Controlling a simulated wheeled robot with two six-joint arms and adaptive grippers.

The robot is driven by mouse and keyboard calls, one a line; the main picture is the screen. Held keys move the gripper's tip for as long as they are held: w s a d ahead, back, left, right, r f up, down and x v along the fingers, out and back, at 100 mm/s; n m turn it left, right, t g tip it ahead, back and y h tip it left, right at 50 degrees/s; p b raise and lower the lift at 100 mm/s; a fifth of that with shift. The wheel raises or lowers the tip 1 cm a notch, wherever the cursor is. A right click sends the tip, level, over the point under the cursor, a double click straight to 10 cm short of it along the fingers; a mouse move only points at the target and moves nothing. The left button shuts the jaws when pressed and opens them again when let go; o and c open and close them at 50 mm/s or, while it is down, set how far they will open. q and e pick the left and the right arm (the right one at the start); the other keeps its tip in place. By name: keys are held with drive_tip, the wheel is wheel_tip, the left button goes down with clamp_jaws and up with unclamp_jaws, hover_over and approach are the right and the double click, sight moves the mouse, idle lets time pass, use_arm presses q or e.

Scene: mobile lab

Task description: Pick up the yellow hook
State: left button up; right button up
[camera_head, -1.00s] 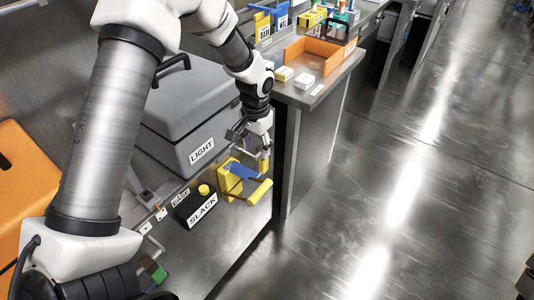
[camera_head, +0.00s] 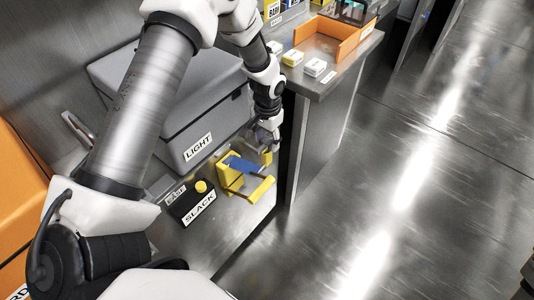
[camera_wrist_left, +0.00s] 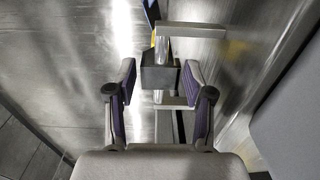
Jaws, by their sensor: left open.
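A yellow piece with a blue top (camera_head: 228,172) stands on the steel bench, with a yellow bar (camera_head: 262,189) at its front. A small yellow part (camera_head: 267,158) shows just under my left gripper (camera_head: 268,138); I cannot tell which of these yellow parts is the hook. In the left wrist view my left gripper (camera_wrist_left: 160,76) is open. A dark grey block (camera_wrist_left: 157,77) on a metal post shows between its fingers, with a sliver of yellow (camera_wrist_left: 154,40) behind. Whether the fingers touch anything is unclear. My right gripper is not in view.
A grey case labelled LIGHT (camera_head: 170,100) stands behind the yellow parts. A black box labelled SLACK (camera_head: 193,203) with a yellow button is at their left. A higher counter with an orange tray (camera_head: 345,45) and small white boxes stands beyond. Open floor lies right.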

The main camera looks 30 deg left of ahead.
use_arm(q)
clamp_jaws()
